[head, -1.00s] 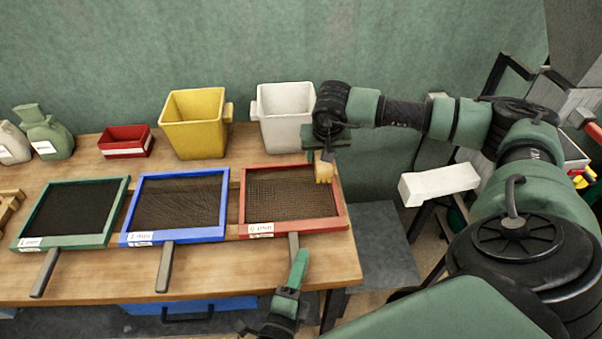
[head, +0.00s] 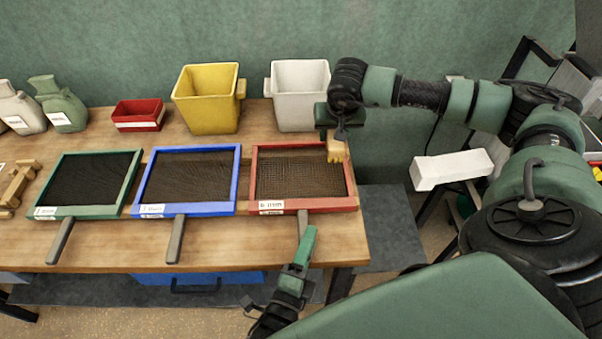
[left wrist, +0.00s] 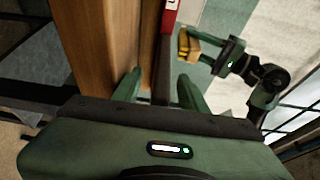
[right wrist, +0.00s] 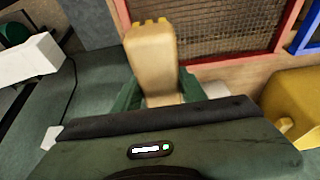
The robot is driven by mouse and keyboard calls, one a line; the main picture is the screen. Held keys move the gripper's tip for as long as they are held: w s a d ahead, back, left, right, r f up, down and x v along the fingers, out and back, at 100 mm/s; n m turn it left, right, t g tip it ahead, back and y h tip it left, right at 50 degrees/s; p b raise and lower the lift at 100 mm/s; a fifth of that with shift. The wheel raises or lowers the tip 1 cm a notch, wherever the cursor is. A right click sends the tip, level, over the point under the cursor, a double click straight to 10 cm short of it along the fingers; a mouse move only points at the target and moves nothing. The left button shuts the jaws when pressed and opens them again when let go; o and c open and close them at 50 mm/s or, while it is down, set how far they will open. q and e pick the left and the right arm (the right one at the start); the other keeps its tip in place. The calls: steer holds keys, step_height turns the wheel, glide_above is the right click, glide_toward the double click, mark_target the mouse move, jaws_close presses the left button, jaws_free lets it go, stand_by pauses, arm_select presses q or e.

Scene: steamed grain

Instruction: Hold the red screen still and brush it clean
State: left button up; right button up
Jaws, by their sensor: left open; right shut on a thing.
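The red screen (head: 352,206) lies on the table at the right, a mesh in a red frame, with its dark handle (head: 303,222) pointing over the front edge. My left gripper (head: 303,246) is at the handle's near end. In the left wrist view the handle (left wrist: 163,70) runs between the open fingers of the left gripper (left wrist: 160,92), which are apart from it. My right gripper (head: 338,128) is shut on a wooden brush (head: 336,152) with yellowish bristles, at the screen's far right corner. The brush (right wrist: 152,55) also shows in the right wrist view; bristle contact is unclear.
A blue screen (head: 238,185) and a green screen (head: 128,190) lie to the left. Behind stand a white bin (head: 298,95), a yellow bin (head: 207,100) and a red tray (head: 138,115). A white block (head: 452,168) is to the right of the table.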

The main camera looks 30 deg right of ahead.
arm_select(q)
steer(key=v, duration=1.1)
steer(key=shift+s+a, duration=0.15)
steer(key=shift+a, duration=0.05)
